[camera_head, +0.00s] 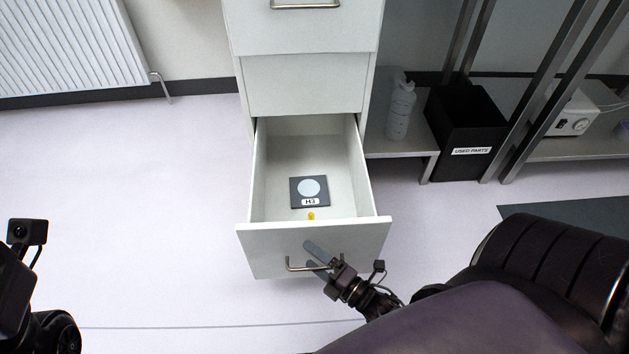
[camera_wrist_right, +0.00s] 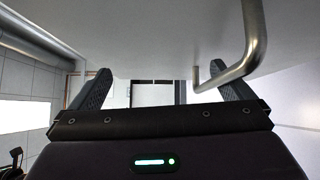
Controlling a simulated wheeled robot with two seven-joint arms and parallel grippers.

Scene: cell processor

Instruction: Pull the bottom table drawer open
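The bottom drawer (camera_head: 258,165) of the white cabinet stands well open, and its inside is visible. Its front panel (camera_head: 270,250) carries a metal bar handle (camera_head: 297,268), which also shows in the right wrist view (camera_wrist_right: 240,68). My right gripper (camera_head: 312,257) is at the drawer front, over the handle. In the right wrist view its two fingers (camera_wrist_right: 160,88) are spread apart, and the handle's bar lies close to the right-hand finger. I cannot tell whether they touch. Only part of my left arm shows at the lower left, with its fingers out of view.
In the drawer lie a dark plate marked H3 (camera_head: 309,191) and a small yellow thing (camera_head: 311,216). A closed drawer (camera_head: 305,84) is above. Right of the cabinet stand a white bottle (camera_head: 400,110) and a black bin (camera_head: 466,125). The floor (camera_head: 150,200) on the left is clear.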

